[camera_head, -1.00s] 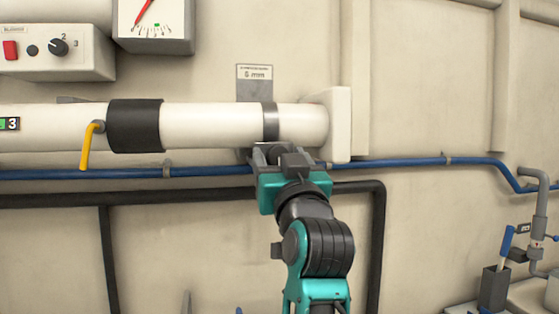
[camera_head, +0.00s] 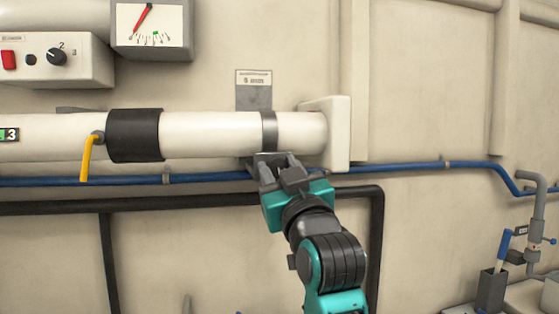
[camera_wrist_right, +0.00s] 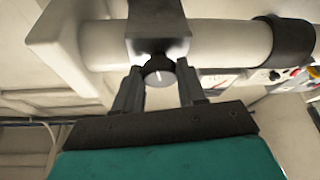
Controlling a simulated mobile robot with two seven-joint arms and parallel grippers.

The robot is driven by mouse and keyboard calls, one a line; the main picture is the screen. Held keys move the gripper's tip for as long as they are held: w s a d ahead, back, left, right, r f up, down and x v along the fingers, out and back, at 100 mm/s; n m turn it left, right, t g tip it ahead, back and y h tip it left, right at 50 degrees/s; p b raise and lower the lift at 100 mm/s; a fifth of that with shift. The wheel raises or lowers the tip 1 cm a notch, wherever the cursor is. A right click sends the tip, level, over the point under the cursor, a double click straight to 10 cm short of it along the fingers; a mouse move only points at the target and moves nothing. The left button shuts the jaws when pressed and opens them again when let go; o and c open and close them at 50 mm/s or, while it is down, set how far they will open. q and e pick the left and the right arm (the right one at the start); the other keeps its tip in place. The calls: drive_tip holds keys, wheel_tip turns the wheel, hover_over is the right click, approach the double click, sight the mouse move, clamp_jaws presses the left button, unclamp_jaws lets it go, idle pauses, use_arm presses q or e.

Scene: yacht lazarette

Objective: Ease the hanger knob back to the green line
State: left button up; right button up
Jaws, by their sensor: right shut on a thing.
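The hanger knob (camera_wrist_right: 159,76) is a dark round knob with a grey face and a white mark, under the hanger clamp (camera_wrist_right: 157,42) in the right wrist view. My right gripper (camera_head: 271,161) is shut on the knob, one finger on each side; in the head view the fingers hide it. The clamp band (camera_head: 269,131) wraps the white pipe (camera_head: 210,134) below a bracket labelled 5 mm (camera_head: 254,88). My left gripper is out of view.
A blue hose (camera_head: 400,167) and a black pipe (camera_head: 190,204) run below the white pipe. A yellow lever (camera_head: 86,160) hangs at the left. A switch box (camera_head: 55,59) sits above. The wall at right is mostly clear.

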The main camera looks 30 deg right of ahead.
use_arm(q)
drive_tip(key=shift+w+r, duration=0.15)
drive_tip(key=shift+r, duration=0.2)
use_arm(e)
drive_tip(key=shift+n+y, duration=0.7)
drive_tip(key=shift+n, duration=0.5)
drive_tip(key=o, duration=1)
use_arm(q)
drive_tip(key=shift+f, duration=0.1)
use_arm(e)
drive_tip(key=shift+o, duration=0.2)
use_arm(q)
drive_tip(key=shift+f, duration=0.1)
use_arm(e)
drive_tip(key=shift+s, duration=0.1)
